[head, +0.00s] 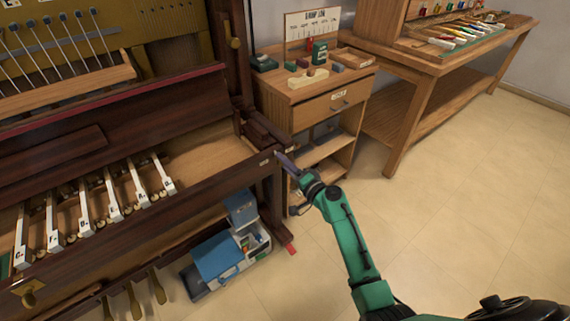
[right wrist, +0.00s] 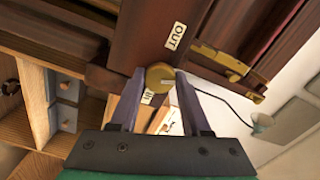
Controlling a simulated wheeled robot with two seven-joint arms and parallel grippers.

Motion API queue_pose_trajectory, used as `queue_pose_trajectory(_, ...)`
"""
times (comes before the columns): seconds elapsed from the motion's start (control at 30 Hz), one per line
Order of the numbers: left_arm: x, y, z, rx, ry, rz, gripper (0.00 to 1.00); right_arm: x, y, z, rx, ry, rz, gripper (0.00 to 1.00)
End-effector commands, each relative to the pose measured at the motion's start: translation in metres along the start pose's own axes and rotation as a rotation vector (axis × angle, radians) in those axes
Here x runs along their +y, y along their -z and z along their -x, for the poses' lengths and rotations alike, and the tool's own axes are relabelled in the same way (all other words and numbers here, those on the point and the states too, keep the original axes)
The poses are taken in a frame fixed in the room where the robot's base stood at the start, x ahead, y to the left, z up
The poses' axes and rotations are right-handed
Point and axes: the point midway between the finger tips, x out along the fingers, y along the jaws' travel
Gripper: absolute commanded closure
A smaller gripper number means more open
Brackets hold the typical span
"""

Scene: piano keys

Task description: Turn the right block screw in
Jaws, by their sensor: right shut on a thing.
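The right block screw (right wrist: 160,76) is a round brass head with a slot, on the dark wooden front at the piano's right end. A white "OUT" label (right wrist: 175,37) is above it and an "IN" label (right wrist: 148,97) below it. My right gripper (right wrist: 160,80) is shut on the screw head, one finger on each side. In the head view my right gripper (head: 281,157) reaches the right end of the piano (head: 225,180), and the screw is hidden there. My left gripper is not in view.
Several white keys (head: 137,182) stand in the open key bed. A blue and white case (head: 226,253) is on the floor under the right end. A wooden cabinet (head: 325,105) with small items stands just behind my gripper. The floor (head: 450,210) on the right is clear.

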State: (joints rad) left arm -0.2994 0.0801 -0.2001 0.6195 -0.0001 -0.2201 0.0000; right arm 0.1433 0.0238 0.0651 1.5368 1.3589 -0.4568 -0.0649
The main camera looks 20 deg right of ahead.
Motion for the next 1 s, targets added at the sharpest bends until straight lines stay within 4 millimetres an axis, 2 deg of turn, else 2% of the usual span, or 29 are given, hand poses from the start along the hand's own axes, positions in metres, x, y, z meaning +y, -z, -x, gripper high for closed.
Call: queue_pose_trajectory(1.0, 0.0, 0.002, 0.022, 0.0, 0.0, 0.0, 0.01, 0.0, 0.0, 0.0, 0.001, -0.003, -0.968, 1.0)
